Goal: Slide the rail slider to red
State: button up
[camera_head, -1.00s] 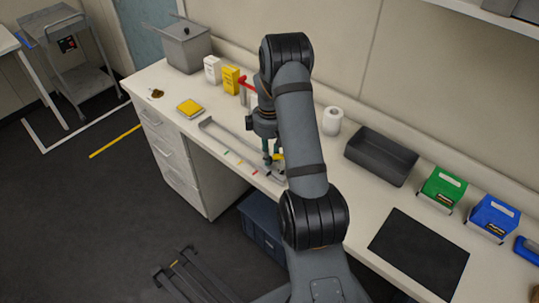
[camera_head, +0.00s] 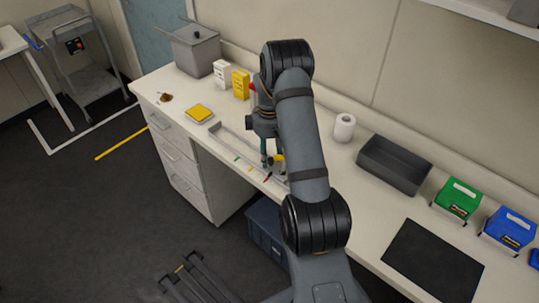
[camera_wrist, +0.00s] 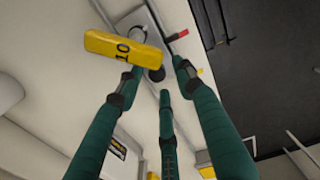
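My gripper (camera_wrist: 160,76) points down at the rail, its green fingers spread and apart around a dark round knob (camera_wrist: 157,74). No finger clearly touches the knob. A red mark (camera_wrist: 178,35) lies beside the rail, a little up and right of the knob in the wrist view. In the head view, my gripper (camera_head: 270,160) is over the rail's right part, near the red mark (camera_head: 267,178).
A green mark (camera_head: 237,157) lies further left along the rail. A yellow pad (camera_head: 198,113) lies left of the rail. Yellow (camera_head: 241,84) and white (camera_head: 221,72) boxes stand behind it. A paper roll (camera_head: 344,127) and a grey tray (camera_head: 394,163) stand to the right.

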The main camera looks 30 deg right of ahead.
jog(key=shift+d+r, duration=0.1)
notch_tip(320, 180, up, 12)
dwell(0.5)
jog(key=shift+s+f, duration=0.1)
jog(key=shift+f, duration=0.1)
notch_tip(320, 180, down, 12)
jog(key=shift+r, duration=0.15)
jog(key=shift+s, duration=0.1)
jog(key=shift+s+d, duration=0.15)
jog(key=shift+s, duration=0.2)
jog(key=shift+w, duration=0.15)
jog(key=shift+w, duration=0.1)
